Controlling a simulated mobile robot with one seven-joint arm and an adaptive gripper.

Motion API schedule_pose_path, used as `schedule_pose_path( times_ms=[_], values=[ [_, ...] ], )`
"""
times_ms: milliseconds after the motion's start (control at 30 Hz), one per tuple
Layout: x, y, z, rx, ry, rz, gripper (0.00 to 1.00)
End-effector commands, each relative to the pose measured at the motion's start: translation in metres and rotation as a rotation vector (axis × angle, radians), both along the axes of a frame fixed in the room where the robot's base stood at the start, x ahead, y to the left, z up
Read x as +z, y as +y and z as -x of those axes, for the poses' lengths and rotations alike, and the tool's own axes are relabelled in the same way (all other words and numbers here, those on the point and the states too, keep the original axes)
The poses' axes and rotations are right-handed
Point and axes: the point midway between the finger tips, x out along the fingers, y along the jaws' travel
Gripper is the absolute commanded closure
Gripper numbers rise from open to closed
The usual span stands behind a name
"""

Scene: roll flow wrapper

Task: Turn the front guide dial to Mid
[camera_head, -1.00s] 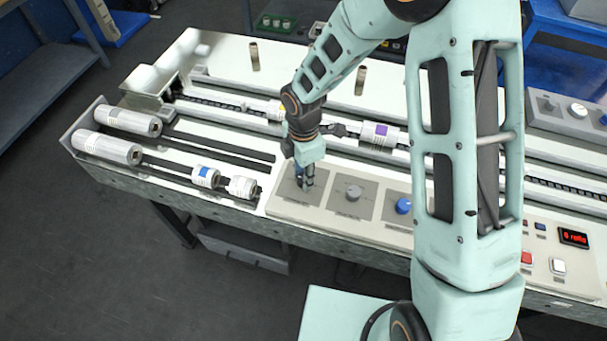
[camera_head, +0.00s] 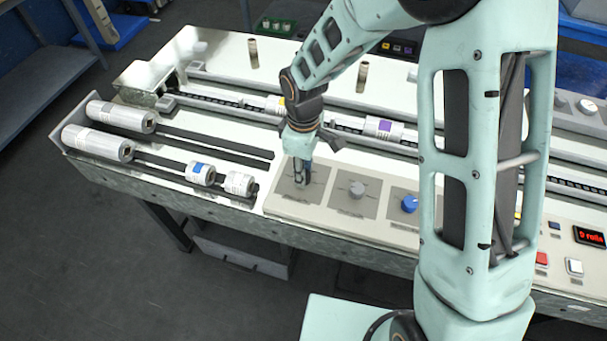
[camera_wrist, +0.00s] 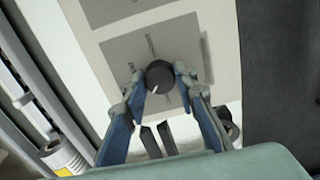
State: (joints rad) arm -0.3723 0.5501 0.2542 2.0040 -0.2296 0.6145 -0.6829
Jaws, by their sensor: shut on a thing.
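A dark round dial (camera_wrist: 160,75) with a white pointer mark sits on a grey plate in the wrist view. The mark points toward the lower left of that picture. My gripper (camera_wrist: 161,78) has its two blue-grey fingers on opposite sides of the dial and is shut on it. In the head view my gripper (camera_head: 302,180) reaches down over the leftmost plate of the control panel (camera_head: 320,222) and mostly hides this dial. Printed labels show around the dial, but they are too small and blurred to read.
Rollers (camera_head: 121,116) and small rolls (camera_head: 239,184) lie to the left. A conveyor chain runs behind the panel. My arm hides part of the panel's right side.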

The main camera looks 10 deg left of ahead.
Motion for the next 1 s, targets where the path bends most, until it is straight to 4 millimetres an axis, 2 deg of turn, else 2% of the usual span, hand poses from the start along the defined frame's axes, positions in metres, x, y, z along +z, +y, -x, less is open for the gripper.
schedule_pose_path(
  times_ms=[1000],
  values=[
    [-0.0007, 0.0009, -0.0006, -0.954, -0.001, -0.002, 0.98]
  ],
)
